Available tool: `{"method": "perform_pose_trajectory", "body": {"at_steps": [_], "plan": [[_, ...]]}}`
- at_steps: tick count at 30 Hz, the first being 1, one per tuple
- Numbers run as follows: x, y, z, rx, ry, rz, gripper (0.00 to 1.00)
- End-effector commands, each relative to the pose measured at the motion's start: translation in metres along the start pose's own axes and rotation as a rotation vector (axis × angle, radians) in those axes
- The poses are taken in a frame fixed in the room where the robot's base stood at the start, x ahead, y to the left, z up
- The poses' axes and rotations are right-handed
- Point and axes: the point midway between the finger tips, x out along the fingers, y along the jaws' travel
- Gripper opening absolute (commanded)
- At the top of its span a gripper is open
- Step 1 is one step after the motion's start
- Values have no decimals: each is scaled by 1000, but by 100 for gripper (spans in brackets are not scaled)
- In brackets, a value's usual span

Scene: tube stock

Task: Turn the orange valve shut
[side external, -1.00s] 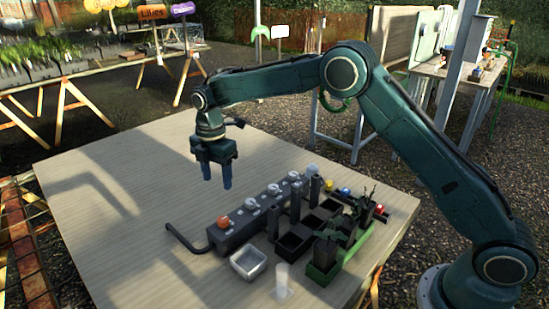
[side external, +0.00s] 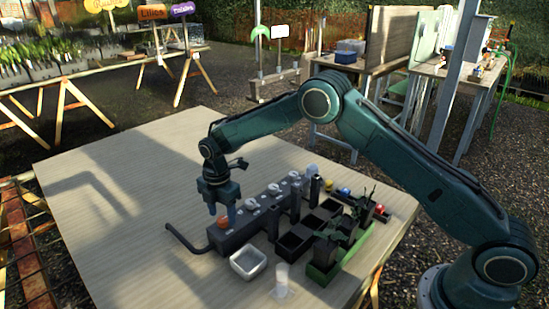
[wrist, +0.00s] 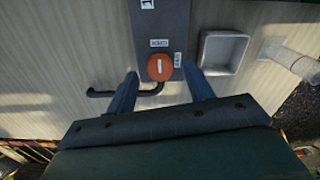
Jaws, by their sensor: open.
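The orange valve (side external: 221,225) is a round knob on the near left end of the dark manifold block (side external: 255,217). In the wrist view the orange valve (wrist: 160,74) has a white line pointing up the picture, toward a small label that seems to read OPEN. Another small label is at its upper right. My gripper (side external: 222,212) points down just over the valve, its fingers apart. In the wrist view my gripper (wrist: 160,69) is open, with one finger on each side of the knob. Whether the fingers touch it I cannot tell.
Several white knobs (side external: 252,204) line the same block. A bent black pipe (side external: 183,240) leaves its left end. A white tray (side external: 248,263) and a clear tube (side external: 282,281) stand in front. Dark bins (side external: 294,242) and upright posts stand to the right. The table's left side is clear.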

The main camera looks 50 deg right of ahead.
Motion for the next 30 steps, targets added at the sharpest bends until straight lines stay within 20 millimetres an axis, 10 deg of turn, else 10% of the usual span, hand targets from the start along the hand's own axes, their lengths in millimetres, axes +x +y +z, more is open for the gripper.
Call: {"method": "perform_pose_trajectory", "body": {"at_steps": [15,23,30], "plan": [[15,0,0,0,0,0,52],[15,0,0,0,0,0,7],[14,0,0,10,0,0,8]]}}
